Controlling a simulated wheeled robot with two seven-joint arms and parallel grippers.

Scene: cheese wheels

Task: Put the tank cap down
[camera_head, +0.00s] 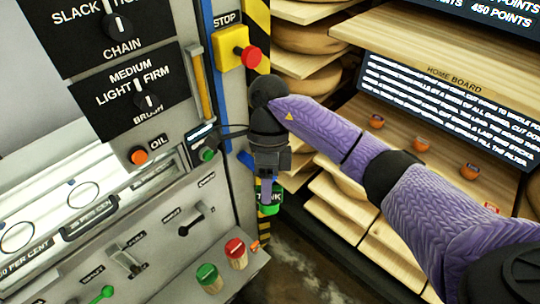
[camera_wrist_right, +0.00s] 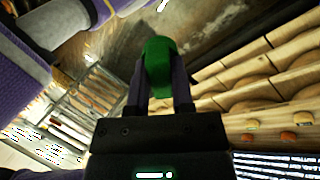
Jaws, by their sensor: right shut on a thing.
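The green tank cap (camera_wrist_right: 158,62) is between the two fingers of my right gripper (camera_wrist_right: 160,85) in the right wrist view. The fingers are shut on its sides. In the head view my right gripper (camera_head: 268,188) points down beside the machine's right end, in front of a green label (camera_head: 277,190) that seems to read TANK. A green piece, which looks like the cap (camera_head: 270,209), shows at its fingertips. The gripper hides part of the label, and I cannot tell whether the cap touches anything below. My left gripper is in neither view.
The machine's control panel (camera_head: 150,235) has levers, a green knob (camera_head: 208,276) and a red knob (camera_head: 235,248) left of the gripper. A red stop button (camera_head: 251,56) is above. Wooden shelves (camera_head: 345,205) with cheese wheels stand right, with dark floor (camera_head: 300,265) between.

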